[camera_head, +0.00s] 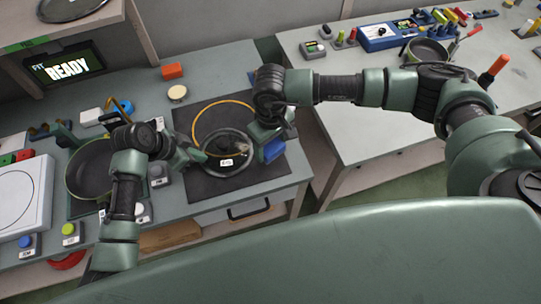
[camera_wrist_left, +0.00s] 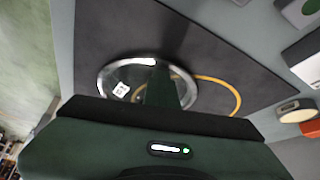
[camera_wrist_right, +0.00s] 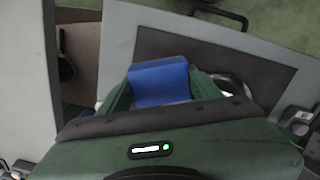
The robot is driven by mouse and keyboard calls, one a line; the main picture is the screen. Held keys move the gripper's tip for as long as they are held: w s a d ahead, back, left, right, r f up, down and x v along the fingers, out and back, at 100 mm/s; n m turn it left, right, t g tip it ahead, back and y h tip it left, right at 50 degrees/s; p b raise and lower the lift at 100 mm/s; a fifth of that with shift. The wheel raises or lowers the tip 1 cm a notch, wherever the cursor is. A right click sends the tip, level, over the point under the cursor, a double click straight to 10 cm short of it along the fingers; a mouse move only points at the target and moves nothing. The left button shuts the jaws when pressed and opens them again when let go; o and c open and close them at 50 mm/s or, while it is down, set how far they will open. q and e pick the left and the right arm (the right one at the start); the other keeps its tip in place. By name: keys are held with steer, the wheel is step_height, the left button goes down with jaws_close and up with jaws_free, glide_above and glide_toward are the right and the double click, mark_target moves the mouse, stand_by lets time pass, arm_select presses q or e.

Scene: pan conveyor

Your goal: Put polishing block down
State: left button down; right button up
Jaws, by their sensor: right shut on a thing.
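The blue polishing block (camera_head: 273,151) is at the right side of the dark mat (camera_head: 205,188). My right gripper (camera_head: 262,140) is shut on it; in the right wrist view the block (camera_wrist_right: 160,82) sits between the two fingers. I cannot tell whether it touches the mat. A round glass lid (camera_head: 228,168) with a white label lies on the mat, also seen in the left wrist view (camera_wrist_left: 122,73). My left gripper (camera_head: 196,156) is at the lid's left side, its fingers (camera_wrist_left: 165,80) together over the lid. Contact there is unclear.
A yellow ring (camera_head: 225,102) lies behind the lid. A pan (camera_head: 90,168) stands left of the mat. An orange block (camera_head: 172,71) and a round tan pad (camera_head: 177,92) lie behind the mat. A gap separates this bench from the right bench (camera_head: 360,125).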

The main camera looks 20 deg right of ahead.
mark_target(271, 146)
steer(key=shift+f, duration=2.85)
steer(key=shift+f, duration=0.15)
steer(key=o, duration=1.2)
step_height(271, 146, up, 12)
steer(key=shift+r, duration=0.2)
